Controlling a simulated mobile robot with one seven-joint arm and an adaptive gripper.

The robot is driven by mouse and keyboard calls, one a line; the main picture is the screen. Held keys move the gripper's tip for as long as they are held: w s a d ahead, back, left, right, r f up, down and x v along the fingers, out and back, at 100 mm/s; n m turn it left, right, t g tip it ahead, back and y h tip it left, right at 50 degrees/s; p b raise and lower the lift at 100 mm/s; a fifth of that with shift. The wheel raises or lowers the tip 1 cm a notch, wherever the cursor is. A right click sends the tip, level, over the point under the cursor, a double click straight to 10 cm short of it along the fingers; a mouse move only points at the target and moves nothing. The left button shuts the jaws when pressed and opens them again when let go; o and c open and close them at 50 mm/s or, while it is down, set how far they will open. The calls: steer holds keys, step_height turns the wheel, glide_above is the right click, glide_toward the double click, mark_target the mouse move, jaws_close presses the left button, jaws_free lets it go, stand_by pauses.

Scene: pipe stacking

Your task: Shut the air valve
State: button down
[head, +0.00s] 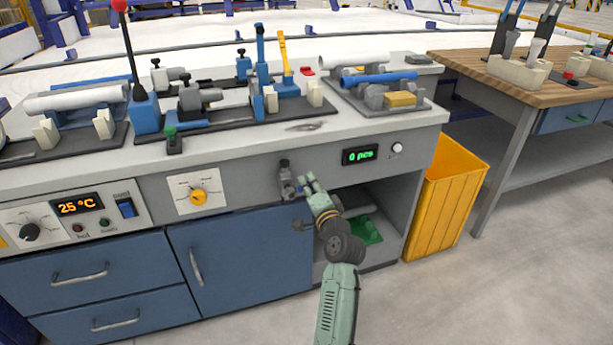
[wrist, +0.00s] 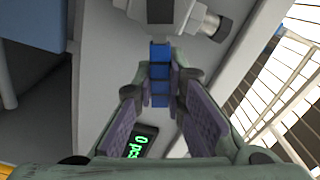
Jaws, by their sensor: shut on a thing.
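The air valve (head: 286,180) is a grey fitting on the front panel of the workbench, left of the green display. Its blue handle (wrist: 160,72) shows in the wrist view, running down from the grey valve body (wrist: 168,12). My gripper (head: 306,184) is at the valve's right side in the head view. In the wrist view its two fingers (wrist: 161,84) are closed around the blue handle, one on each side. The fingers hide part of the handle in the head view.
The counter display (head: 360,155) reads 0 pcs, with a white knob (head: 397,148) beside it. An orange dial (head: 198,197) is on the panel to the left. Below is an open shelf with a green part (head: 367,231). A yellow bin (head: 446,195) stands at the right.

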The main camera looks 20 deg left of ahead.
steer(key=shift+w+d+f+m+p, duration=0.1)
steer(key=shift+f+m+p, duration=0.35)
steer(key=shift+m, duration=0.5)
steer(key=shift+w+f+m+p, duration=0.1)
steer(key=shift+f+m+p, duration=0.35)
steer(key=shift+m, duration=0.5)
steer(key=c, duration=1.6)
jaws_free()
steer(key=shift+s, duration=0.1)
steer(key=v, duration=1.2)
